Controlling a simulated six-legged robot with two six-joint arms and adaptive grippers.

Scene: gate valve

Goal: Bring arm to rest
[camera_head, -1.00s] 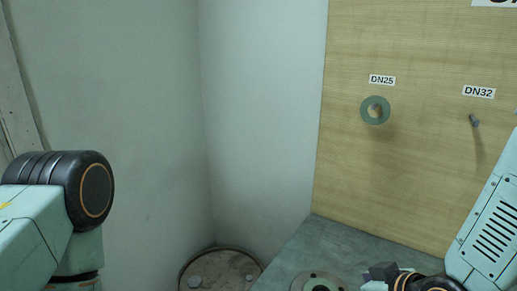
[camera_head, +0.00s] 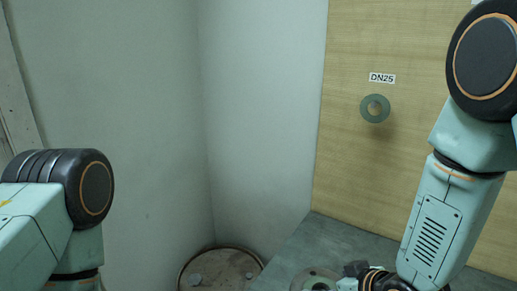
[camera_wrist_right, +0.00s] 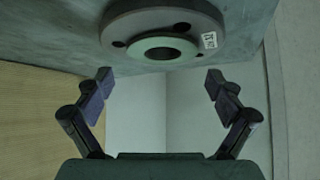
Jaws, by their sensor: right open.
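My right arm (camera_head: 435,225) reaches down from the right side in the head view. Its gripper is only partly seen at the bottom edge, where a dark finger part (camera_head: 355,268) shows beside a grey flange (camera_head: 312,276) on the table. In the right wrist view my right gripper (camera_wrist_right: 160,82) has its two fingers spread wide with nothing between them. The flange, with bolt holes, a greenish raised ring and a small white tag, also shows there (camera_wrist_right: 190,22), beyond the fingertips. My left arm (camera_head: 45,215) is at the left; its gripper is out of view.
A round rusty drum top (camera_head: 220,268) is left of the table. White walls are behind.

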